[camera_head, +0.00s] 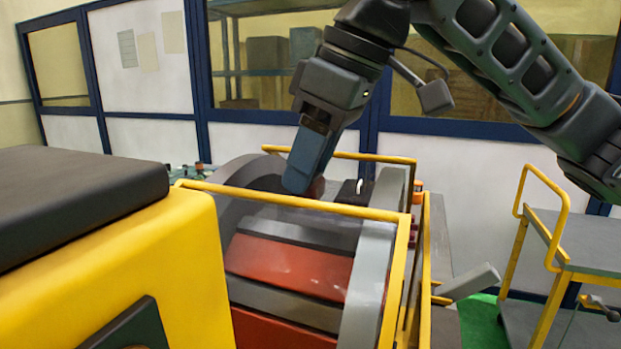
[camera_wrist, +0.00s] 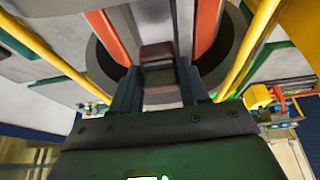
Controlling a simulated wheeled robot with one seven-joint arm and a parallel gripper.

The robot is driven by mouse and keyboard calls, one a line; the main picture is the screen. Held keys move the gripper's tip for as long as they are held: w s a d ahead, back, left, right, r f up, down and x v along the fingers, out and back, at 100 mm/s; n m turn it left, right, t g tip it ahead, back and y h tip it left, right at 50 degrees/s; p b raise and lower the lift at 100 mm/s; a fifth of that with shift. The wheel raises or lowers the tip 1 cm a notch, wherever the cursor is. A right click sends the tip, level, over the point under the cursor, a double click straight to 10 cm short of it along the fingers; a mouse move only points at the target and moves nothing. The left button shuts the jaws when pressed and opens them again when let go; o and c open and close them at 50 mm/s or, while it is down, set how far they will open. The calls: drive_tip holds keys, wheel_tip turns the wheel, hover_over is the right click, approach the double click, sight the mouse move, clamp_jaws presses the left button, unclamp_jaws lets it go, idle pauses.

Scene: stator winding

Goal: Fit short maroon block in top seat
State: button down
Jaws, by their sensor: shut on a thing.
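My gripper (camera_head: 300,182) points down over the top of the large grey stator drum (camera_head: 375,262) in the head view. In the wrist view its two fingers (camera_wrist: 160,90) are closed on a short maroon block (camera_wrist: 158,76), which sits between them. In the head view a little of the maroon block (camera_head: 317,188) shows beside the fingertips; the rest is hidden behind them. The drum carries red bars (camera_head: 290,267) and grey bars along its side. The top seat is largely hidden by my gripper, and I cannot tell whether the block touches it.
A yellow rail frame (camera_head: 300,203) surrounds the drum closely. A yellow housing with a black top (camera_head: 80,190) stands at the left. A grey cart with yellow handles (camera_head: 580,240) stands at the right. Wall panels with windows are behind.

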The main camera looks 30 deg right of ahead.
sight(318, 176)
drive_tip(key=shift+f, duration=0.1)
drive_tip(key=shift+d+f+b, duration=0.1)
drive_tip(key=shift+f+b, duration=0.75)
drive_tip(key=shift+f, duration=0.5)
drive_tip(key=shift+f, duration=0.2)
drive_tip(key=shift+c, duration=2.4)
unclamp_jaws()
drive_tip(key=v, duration=0.7)
drive_tip(key=shift+s+r+b, duration=0.25)
drive_tip(key=shift+r+b, duration=0.1)
